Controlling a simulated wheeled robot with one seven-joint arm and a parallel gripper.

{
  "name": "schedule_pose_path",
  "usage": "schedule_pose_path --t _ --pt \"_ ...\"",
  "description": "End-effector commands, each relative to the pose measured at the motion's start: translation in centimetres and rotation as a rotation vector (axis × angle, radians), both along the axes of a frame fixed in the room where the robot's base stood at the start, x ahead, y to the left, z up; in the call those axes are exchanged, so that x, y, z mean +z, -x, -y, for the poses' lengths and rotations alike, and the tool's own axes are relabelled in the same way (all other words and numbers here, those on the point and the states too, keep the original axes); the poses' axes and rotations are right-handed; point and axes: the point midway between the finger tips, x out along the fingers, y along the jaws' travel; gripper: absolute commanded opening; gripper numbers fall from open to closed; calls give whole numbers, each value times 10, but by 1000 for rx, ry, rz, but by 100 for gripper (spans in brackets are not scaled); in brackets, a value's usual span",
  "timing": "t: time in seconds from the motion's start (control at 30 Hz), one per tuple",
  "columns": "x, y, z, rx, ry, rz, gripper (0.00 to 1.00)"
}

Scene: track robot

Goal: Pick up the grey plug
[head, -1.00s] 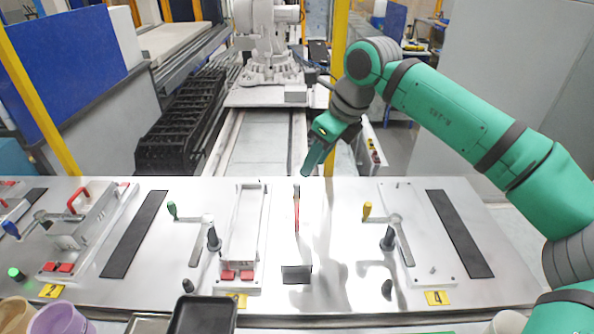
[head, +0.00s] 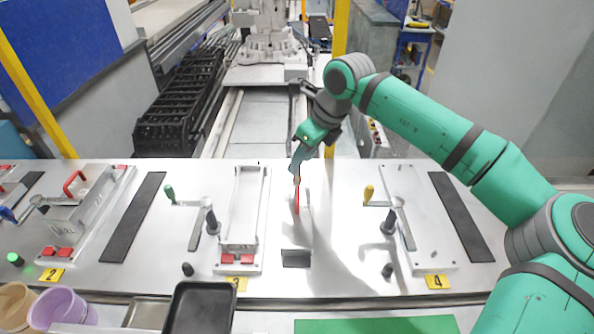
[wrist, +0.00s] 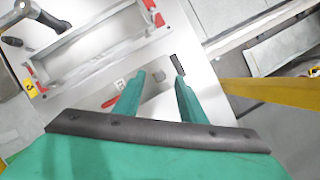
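A small dark grey piece (wrist: 177,64), which looks like the plug, lies on the white tabletop just beyond my right fingertip in the wrist view. A slim red piece (head: 297,200) lies on the table below my gripper in the head view; part of it shows left of the fingers in the wrist view (wrist: 112,101). I cannot tell whether the red and grey pieces are joined. My gripper (head: 297,170) points down over the table's far part, with its green fingers (wrist: 161,77) apart and nothing visible between them. It hides the grey piece in the head view.
A metal fixture (head: 244,205) with a green-handled lever (head: 169,193) stands left of my gripper. A yellow-handled lever (head: 369,192) and a plate (head: 420,220) stand right. A small black block (head: 296,258) and a black tray (head: 201,308) are nearer.

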Motion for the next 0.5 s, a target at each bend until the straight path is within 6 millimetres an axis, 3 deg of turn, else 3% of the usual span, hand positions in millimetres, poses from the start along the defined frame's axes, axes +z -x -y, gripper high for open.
schedule_pose_path --t 0.13,0.37,0.4,0.5 --pt "-18 -4 -7 1 -1 0 37" --pt "-21 -5 -7 1 0 2 37" --pt "-21 -5 -7 1 0 2 35" --pt "-21 -5 -7 1 0 2 11"
